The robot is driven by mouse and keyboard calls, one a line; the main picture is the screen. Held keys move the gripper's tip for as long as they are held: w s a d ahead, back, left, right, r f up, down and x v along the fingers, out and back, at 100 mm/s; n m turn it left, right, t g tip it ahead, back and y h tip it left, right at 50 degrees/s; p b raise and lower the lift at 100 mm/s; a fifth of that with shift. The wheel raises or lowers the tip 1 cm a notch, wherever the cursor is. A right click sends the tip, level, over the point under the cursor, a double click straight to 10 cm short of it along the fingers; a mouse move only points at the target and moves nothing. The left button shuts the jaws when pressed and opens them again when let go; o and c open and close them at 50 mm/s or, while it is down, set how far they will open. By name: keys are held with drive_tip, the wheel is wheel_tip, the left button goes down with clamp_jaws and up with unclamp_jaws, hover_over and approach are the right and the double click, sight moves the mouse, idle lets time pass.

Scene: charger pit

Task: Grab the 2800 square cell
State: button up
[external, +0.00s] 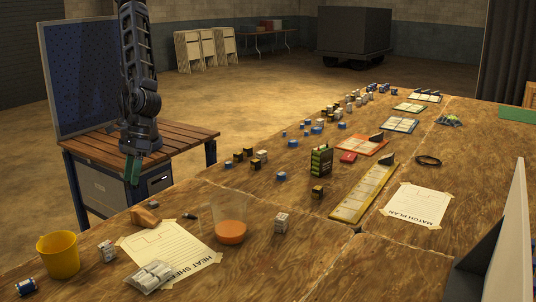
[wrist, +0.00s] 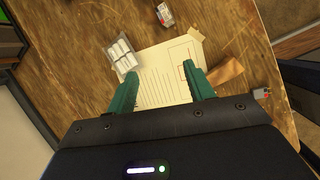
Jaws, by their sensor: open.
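Several small square cells stand on the long wooden table. Their printed numbers are too small to read, so I cannot tell which is the 2800. One pale square cell (external: 107,250) stands left of the heat sheet, another (external: 281,222) stands right of the orange-filled beaker, and a dark and yellow one (external: 317,191) stands farther back. My gripper (external: 133,168) hangs pointing down, high over the left side, with green fingers.
A yellow cup (external: 58,256), a bag of white cylinders (external: 152,275), a brown wedge (external: 145,216) and the orange-filled beaker (external: 230,228) crowd the near table. A green and black pack (external: 321,161) stands mid-table. A yellow tray (external: 362,193) lies right of it.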

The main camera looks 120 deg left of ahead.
sight(107, 243)
drive_tip(key=d+f+n, duration=0.1)
drive_tip(key=d+f, duration=0.2)
drive_tip(key=f, duration=0.2)
drive_tip(key=s+d+f+n, duration=0.1)
drive_tip(key=d+f, duration=0.2)
drive_tip(key=f, duration=0.2)
drive_tip(key=d+f+n, duration=0.1)
drive_tip(key=d+f, duration=0.2)
drive_tip(key=f, duration=0.2)
drive_tip(key=shift+s+d+f+n+g, duration=0.2)
drive_tip(key=shift+s+d+n+g, duration=0.1)
drive_tip(key=shift+s, duration=0.05)
drive_tip(key=shift+x, duration=3.15)
drive_tip(key=shift+s+d+r, duration=0.1)
drive_tip(key=shift+s, duration=0.1)
drive_tip(key=c, duration=1.1)
drive_tip(key=shift+c, duration=0.2)
drive_tip(key=shift+r, duration=0.1)
